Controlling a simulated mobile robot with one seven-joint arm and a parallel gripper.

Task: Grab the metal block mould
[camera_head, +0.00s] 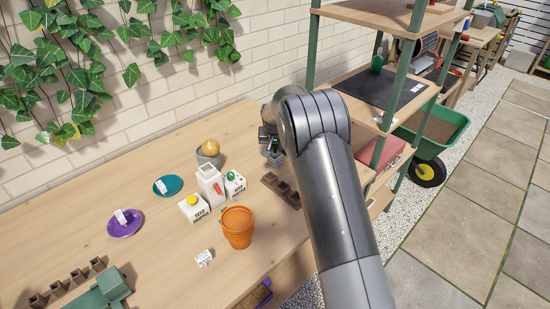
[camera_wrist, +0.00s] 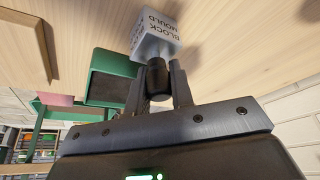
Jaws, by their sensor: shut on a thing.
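The metal block mould (camera_wrist: 155,36) is a small grey block with dark "BLOCK MOULD" lettering and a black knob-like handle. In the wrist view my gripper (camera_wrist: 159,82) is shut on the handle, with one finger on each side. In the head view the mould (camera_head: 274,157) shows at the back right of the wooden table, under my gripper (camera_head: 268,140), partly hidden by my arm. I cannot tell whether it touches the table.
A green-posted shelf (camera_head: 400,85) stands at the right. The table's left middle has free room.

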